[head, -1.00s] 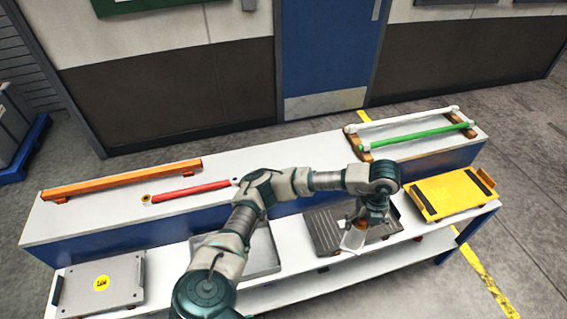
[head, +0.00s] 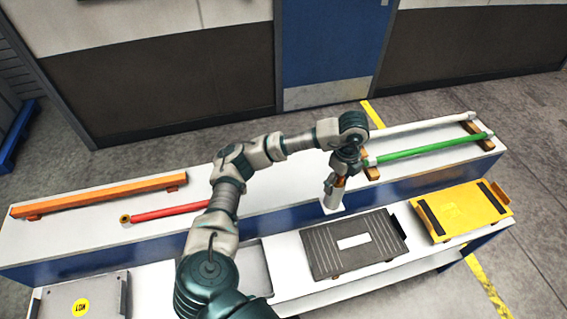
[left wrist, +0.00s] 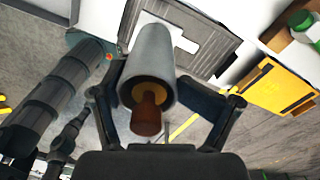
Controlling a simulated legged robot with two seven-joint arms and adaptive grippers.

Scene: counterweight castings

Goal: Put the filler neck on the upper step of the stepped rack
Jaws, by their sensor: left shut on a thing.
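The filler neck (head: 331,192) is a grey tube with a pale square foot at its lower end and an orange-brown end at the top. My left gripper (head: 342,175) is shut on it and holds it roughly upright. In the left wrist view the filler neck (left wrist: 153,68) sits between the fingers, its yellow-ringed brown end towards the camera. The stepped rack has a white upper step (head: 285,195) with a blue front. In the head view the foot overlaps the front edge of that step; whether it touches is unclear. My right gripper is not in view.
On the upper step lie an orange bar (head: 100,195), a red rod (head: 165,210) and a green rod (head: 430,147) beside a white one. The lower step holds a dark ribbed plate (head: 325,250), a yellow plate (head: 455,212) and a grey plate (head: 85,300).

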